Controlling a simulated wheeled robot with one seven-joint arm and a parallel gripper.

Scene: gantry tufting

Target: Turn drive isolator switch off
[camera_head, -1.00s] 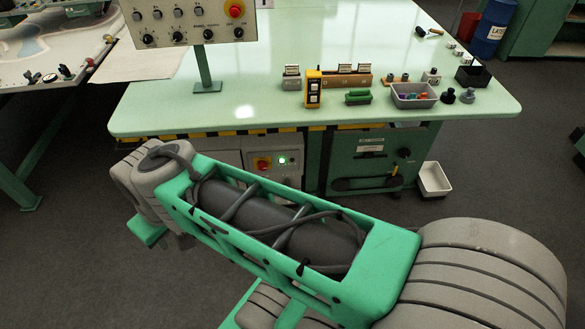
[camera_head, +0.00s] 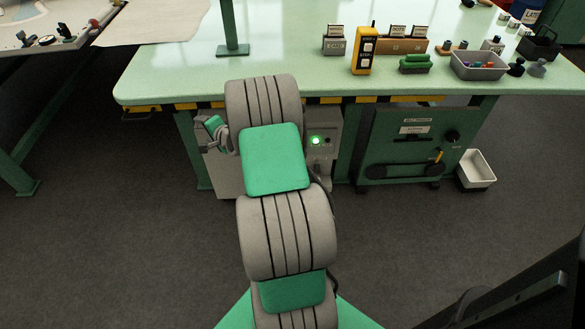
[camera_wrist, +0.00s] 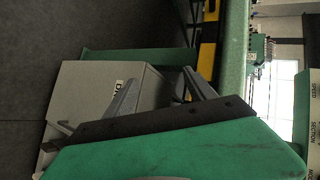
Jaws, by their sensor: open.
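The grey drive box (camera_head: 322,160) is under the front edge of the green-topped table. My arm covers much of its front in the head view. A lit green lamp (camera_head: 316,140) shows on its right side. The red and yellow isolator switch is hidden behind my arm in the head view and cannot be made out in the wrist view. In the wrist view the grey box (camera_wrist: 80,85), with a partly hidden label, lies just beyond my gripper (camera_wrist: 158,77). Its two grey fingers are apart, with nothing seen between them. I cannot tell whether they touch the box.
The table (camera_head: 190,75) overhangs the box, with a yellow and black striped edge. A green cabinet (camera_head: 385,130) with a dark knob stands to the right. A white bin (camera_head: 477,168) is on the floor beside it. A yellow handset (camera_head: 365,50) stands on the table. The floor in front is clear.

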